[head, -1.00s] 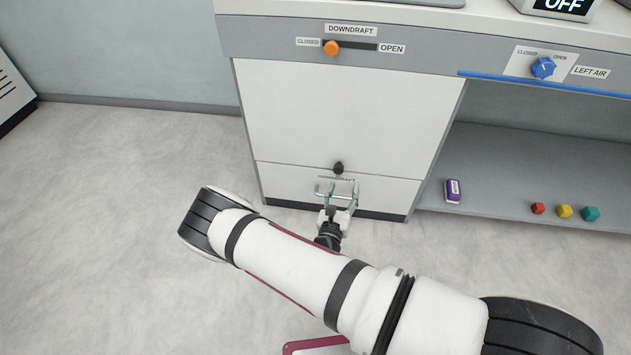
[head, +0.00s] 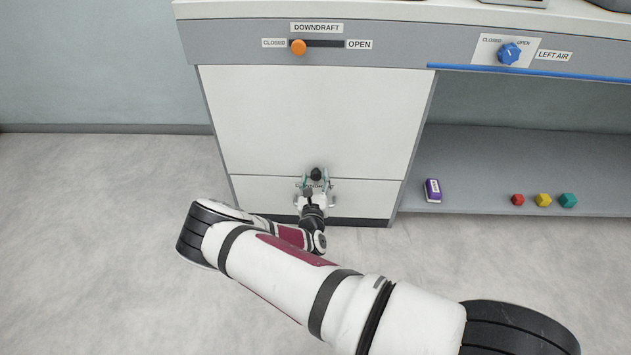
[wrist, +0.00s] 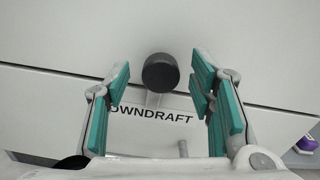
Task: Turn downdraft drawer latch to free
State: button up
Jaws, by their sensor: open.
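The downdraft drawer latch is a small black round knob (head: 316,174) at the top of the low drawer front (head: 365,195). In the wrist view the knob (wrist: 160,72) stands near the middle, just above the drawer's DOWNDRAFT lettering. My gripper (head: 315,183) is open at the drawer. In the wrist view my gripper (wrist: 162,88) has its teal-padded fingers spread to the left and right of the knob, with clear gaps on both sides. The drawer handle is mostly hidden behind my gripper in the head view.
Above, an orange slider (head: 298,47) sits at the CLOSED end of its slot. A blue LEFT AIR knob (head: 509,53) is at the right. A purple box (head: 432,190) and small coloured blocks (head: 543,200) lie on the lower shelf. The floor at left is clear.

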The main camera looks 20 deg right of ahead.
jog(key=shift+x, duration=0.85)
jog(key=shift+c, duration=0.4)
jog(key=c, duration=1.1)
